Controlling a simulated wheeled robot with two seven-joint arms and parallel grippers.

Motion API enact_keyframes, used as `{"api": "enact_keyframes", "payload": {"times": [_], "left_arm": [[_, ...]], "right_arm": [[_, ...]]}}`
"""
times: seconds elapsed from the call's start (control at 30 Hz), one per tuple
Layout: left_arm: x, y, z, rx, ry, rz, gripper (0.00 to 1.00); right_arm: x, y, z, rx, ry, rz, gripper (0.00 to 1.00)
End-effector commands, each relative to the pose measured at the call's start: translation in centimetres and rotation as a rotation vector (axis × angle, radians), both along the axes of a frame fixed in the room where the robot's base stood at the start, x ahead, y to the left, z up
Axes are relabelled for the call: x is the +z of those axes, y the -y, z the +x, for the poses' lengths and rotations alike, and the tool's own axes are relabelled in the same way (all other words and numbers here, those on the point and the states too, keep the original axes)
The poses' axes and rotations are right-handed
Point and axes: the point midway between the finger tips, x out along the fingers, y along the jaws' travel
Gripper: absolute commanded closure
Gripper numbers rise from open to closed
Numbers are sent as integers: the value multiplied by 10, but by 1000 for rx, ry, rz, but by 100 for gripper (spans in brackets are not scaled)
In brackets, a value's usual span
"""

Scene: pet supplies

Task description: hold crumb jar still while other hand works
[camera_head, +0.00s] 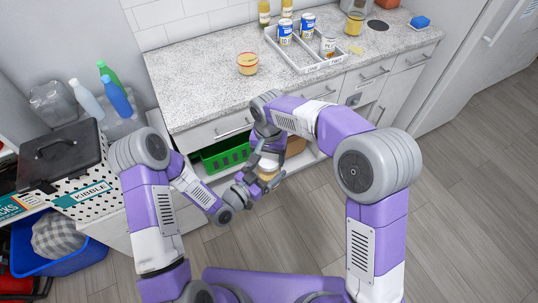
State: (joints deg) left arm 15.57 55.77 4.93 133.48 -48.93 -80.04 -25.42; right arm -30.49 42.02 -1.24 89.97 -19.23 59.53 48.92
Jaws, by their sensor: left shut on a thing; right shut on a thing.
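A small jar (268,174) with a pale top and tan contents is held in the air in front of the counter; I take it to be the crumb jar. My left gripper (262,182) comes in from the left and is shut on the jar's lower part. My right gripper (264,160) reaches down from above and is shut at the jar's pale top, which looks like its lid (268,163). The fingers hide part of the jar, and I cannot tell whether the lid is seated or loose.
The speckled counter (200,88) holds a tan-filled jar (247,64), a grey tray (296,62) with cans and a yellow-filled container (354,24). A green crate (225,154) sits on the shelf below. A kibble board (90,193) and bottles (115,95) stand at left. Floor at right is clear.

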Motion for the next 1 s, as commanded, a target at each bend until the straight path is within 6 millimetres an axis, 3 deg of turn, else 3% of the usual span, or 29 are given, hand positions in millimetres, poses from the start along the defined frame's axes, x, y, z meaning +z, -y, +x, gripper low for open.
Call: {"api": "enact_keyframes", "payload": {"times": [1.0], "left_arm": [[0,0,0,0,1,1,99]], "right_arm": [[-2,-2,6,-2429,4,2,54]]}}
